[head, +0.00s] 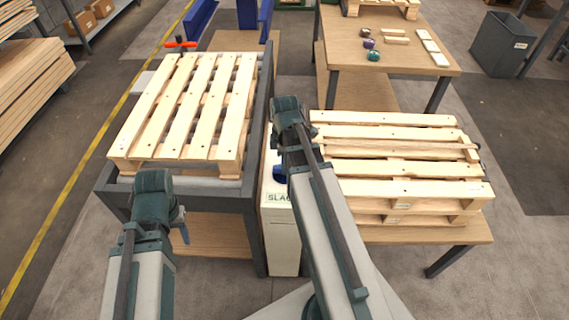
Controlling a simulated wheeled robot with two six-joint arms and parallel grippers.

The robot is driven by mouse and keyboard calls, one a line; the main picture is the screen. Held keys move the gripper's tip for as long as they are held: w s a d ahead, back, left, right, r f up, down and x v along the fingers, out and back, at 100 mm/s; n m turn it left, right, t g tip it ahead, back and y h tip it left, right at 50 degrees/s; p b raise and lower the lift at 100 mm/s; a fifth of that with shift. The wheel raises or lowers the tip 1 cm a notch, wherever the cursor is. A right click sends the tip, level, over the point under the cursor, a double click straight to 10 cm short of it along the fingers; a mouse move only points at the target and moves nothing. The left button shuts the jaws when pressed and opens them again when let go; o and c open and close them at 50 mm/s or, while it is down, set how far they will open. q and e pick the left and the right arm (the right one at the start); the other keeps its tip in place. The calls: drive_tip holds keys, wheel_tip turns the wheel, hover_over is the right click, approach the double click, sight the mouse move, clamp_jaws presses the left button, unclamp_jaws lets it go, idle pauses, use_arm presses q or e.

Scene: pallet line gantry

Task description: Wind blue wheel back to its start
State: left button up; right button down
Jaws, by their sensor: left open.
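The blue wheel (280,174) shows as a small dark blue piece at the upper part of a pale box (283,240) with partly hidden lettering. My right arm crosses in front and hides much of the wheel. My right gripper is hidden, so I cannot see whether it touches the wheel. My left gripper (183,233) shows only in small part beside my left forearm, near the front of the left pallet stand, apart from the wheel. It is open, and nothing shows in it.
A wooden pallet (190,105) lies on the grey-framed stand left of the box. Stacked pallets (395,150) lie on a low table to the right. A farther table (400,60) holds small coloured items and wood blocks. A grey bin (500,45) stands at far right.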

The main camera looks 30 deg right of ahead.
idle(0.3)
drive_tip(key=c, duration=0.7)
unclamp_jaws()
drive_tip(key=shift+r, duration=0.1)
wheel_tip(320, 180, up, 14)
drive_tip(key=p, duration=1.3)
drive_tip(key=shift+f+p, duration=0.2)
drive_tip(key=shift+p, duration=0.2)
drive_tip(key=shift+a, duration=0.15)
drive_tip(key=s+a+m, duration=0.2)
drive_tip(key=a, duration=0.6)
drive_tip(key=s+a+m, duration=0.3)
drive_tip(key=a, duration=0.5)
drive_tip(key=s+a+m+h, duration=0.1)
drive_tip(key=s+a+m, duration=0.2)
drive_tip(key=a, duration=0.5)
drive_tip(key=shift+a, duration=0.4)
